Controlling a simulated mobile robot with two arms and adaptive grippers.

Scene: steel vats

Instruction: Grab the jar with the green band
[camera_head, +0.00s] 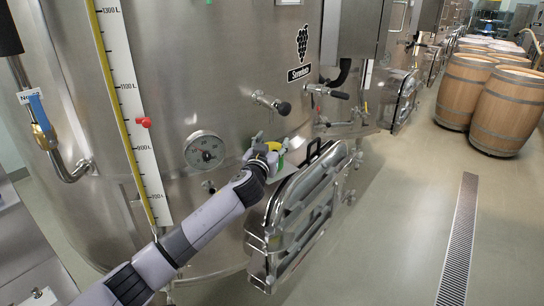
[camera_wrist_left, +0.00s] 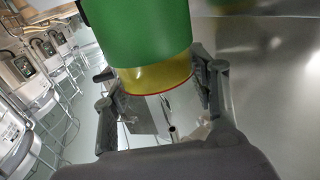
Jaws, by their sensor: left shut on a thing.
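The jar with the green band (camera_wrist_left: 150,30) is large at the top of the left wrist view, with a yellow part and a thin red edge below the green. My left gripper (camera_wrist_left: 155,72) has one finger on each side of it and is shut on it. In the head view the jar (camera_head: 284,146) is a small yellow and green shape, partly hidden by my left gripper (camera_head: 268,150), in front of the large steel vat (camera_head: 225,70). What the jar rests on, if anything, is not clear. My right gripper is not in view.
A dial gauge (camera_head: 204,150) and a valve (camera_head: 270,102) stick out from the vat close to the gripper. An open steel hatch door (camera_head: 300,215) stands just right of my left arm. Wooden barrels (camera_head: 508,110) stand at the right. The floor around the drain grate (camera_head: 460,240) is clear.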

